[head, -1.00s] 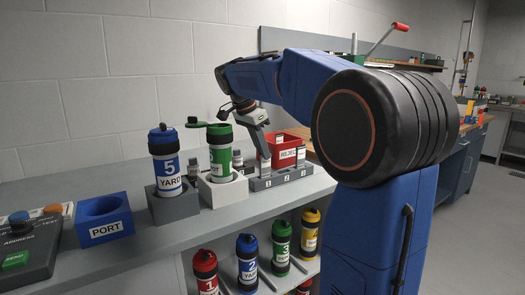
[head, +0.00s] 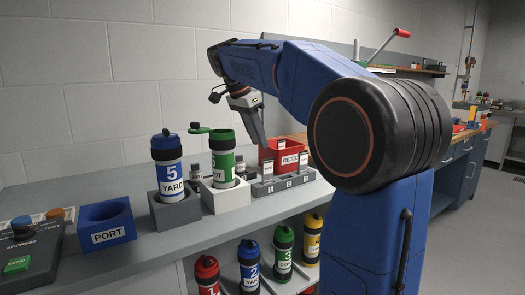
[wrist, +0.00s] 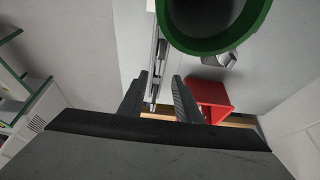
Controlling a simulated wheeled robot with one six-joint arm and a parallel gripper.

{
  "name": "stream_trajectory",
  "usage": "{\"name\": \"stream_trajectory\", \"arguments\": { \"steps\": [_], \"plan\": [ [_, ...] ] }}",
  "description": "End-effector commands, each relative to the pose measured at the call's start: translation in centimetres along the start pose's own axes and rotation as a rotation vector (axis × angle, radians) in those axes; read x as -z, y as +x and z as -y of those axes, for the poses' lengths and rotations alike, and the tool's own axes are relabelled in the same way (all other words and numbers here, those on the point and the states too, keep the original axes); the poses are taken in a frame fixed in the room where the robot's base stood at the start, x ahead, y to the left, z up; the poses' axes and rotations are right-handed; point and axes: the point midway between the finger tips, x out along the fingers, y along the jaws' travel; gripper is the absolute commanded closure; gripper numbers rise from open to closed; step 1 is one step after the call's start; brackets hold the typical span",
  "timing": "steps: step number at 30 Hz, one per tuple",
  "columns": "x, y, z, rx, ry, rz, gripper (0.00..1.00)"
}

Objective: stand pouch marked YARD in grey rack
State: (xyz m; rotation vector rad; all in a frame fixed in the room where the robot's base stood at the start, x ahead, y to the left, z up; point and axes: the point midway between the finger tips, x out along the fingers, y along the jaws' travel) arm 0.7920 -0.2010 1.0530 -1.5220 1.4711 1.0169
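The grey rack (head: 284,184), numbered 1, 2 and 3, stands on the bench. Small pale pieces (head: 268,168) stand upright in it; their marks are too small to read, so I cannot tell which pouch is marked YARD. The blue canister (head: 167,165) marked 5 YARD stands upright in a grey holder. The green canister (head: 222,160) stands in a white holder, lid swung open; its open mouth shows in the wrist view (wrist: 212,22). My gripper (head: 263,146) is above and behind the rack. The wrist view shows its fingers (wrist: 161,75) apart with nothing held between them.
A red REJECT bin (head: 287,155) is behind the rack. Small dark-capped bottles (head: 195,172) stand behind the canisters. An empty blue PORT holder (head: 107,222) and a control box (head: 28,252) are to the left. Several canisters (head: 248,265) stand on the lower shelf.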

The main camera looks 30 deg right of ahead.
Motion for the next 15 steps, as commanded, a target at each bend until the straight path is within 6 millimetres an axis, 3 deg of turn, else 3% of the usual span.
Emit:
{"name": "stream_trajectory", "arguments": {
  "steps": [6, 15],
  "plan": [
    [0.0, -3.5, 0.1, 0.002, 0.000, 0.000, 0.70],
    [0.0, -4.9, 0.0, -0.001, 0.000, 0.000, 0.70]
  ]
}}
